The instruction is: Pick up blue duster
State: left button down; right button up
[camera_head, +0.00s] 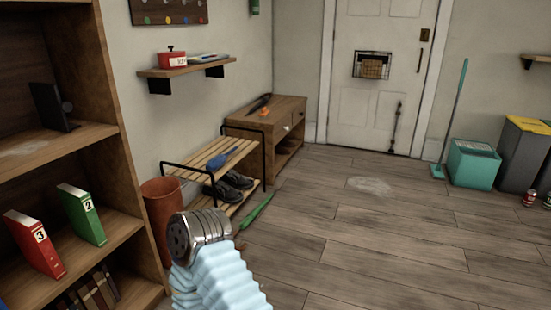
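A blue item that looks like the duster (220,160) lies on the slatted top of a wooden shoe bench (205,152) left of centre. It is small in the picture, and its fine shape is hard to tell. A part of one of my arms, with a pale blue ribbed sleeve and a grey metal end, rises from the bottom, in front of the bench and well apart from the blue item. Neither of my grippers shows.
Dark shoes (228,188) sit on the bench's lower shelf. A brown bin (163,212) stands at its left, a green umbrella-like item (258,210) on the floor beside it. A bookcase (128,150) fills the left. The wooden floor (400,225) is mostly clear toward the door (383,75).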

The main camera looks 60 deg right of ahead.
aim_at(212, 164)
jog(key=z, duration=1.5)
jog(key=u, duration=2.5)
jog(key=z, duration=2.5)
jog(key=i+z, duration=0.15)
jog(key=i, duration=0.35)
